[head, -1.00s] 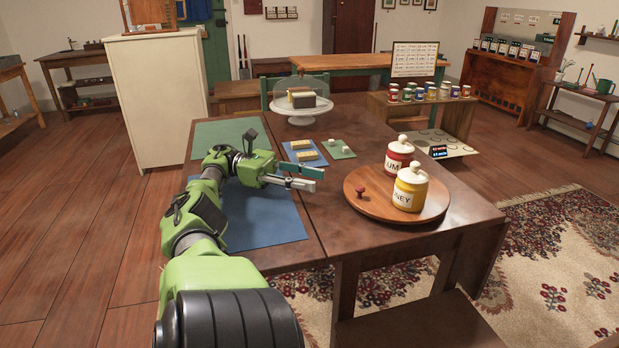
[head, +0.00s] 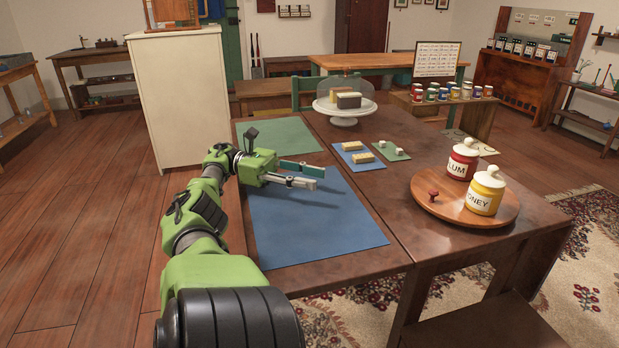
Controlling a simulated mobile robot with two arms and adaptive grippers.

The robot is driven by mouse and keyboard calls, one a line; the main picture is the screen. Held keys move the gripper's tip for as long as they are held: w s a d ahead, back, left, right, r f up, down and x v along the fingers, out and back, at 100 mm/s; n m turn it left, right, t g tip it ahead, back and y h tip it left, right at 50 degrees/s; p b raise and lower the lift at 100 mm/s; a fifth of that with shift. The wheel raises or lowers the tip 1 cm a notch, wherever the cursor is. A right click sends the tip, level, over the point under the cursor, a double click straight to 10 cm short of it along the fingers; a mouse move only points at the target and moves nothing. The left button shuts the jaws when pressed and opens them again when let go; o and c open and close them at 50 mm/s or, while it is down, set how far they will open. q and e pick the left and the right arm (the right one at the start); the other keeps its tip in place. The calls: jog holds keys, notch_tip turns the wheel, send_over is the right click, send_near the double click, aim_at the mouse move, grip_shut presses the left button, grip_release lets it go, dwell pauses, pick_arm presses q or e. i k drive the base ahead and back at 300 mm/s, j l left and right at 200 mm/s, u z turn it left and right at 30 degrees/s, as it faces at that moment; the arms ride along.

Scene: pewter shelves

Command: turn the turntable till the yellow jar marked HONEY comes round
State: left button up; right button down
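The round wooden turntable (head: 455,210) sits on the right part of the dark table, with a small red knob (head: 433,193) at its left. The yellow jar (head: 487,190) with a white lid stands on its right front; its label shows "ONEY", the first letter out of sight. The red jar (head: 463,158), label partly showing "LUM", stands behind it. My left gripper (head: 320,178) is open and empty above the blue mat, with a wide gap to the left of the turntable. My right gripper is not in view.
The blue mat (head: 320,235) and green mat (head: 280,136) are bare. Small blocks (head: 358,152) lie on little mats behind. A glass-domed cake stand (head: 345,110) stands at the back. The table between blue mat and turntable is clear.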

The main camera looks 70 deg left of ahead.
aim_at(444, 196)
jog(key=k+j, duration=0.95)
jog(key=k, duration=0.2)
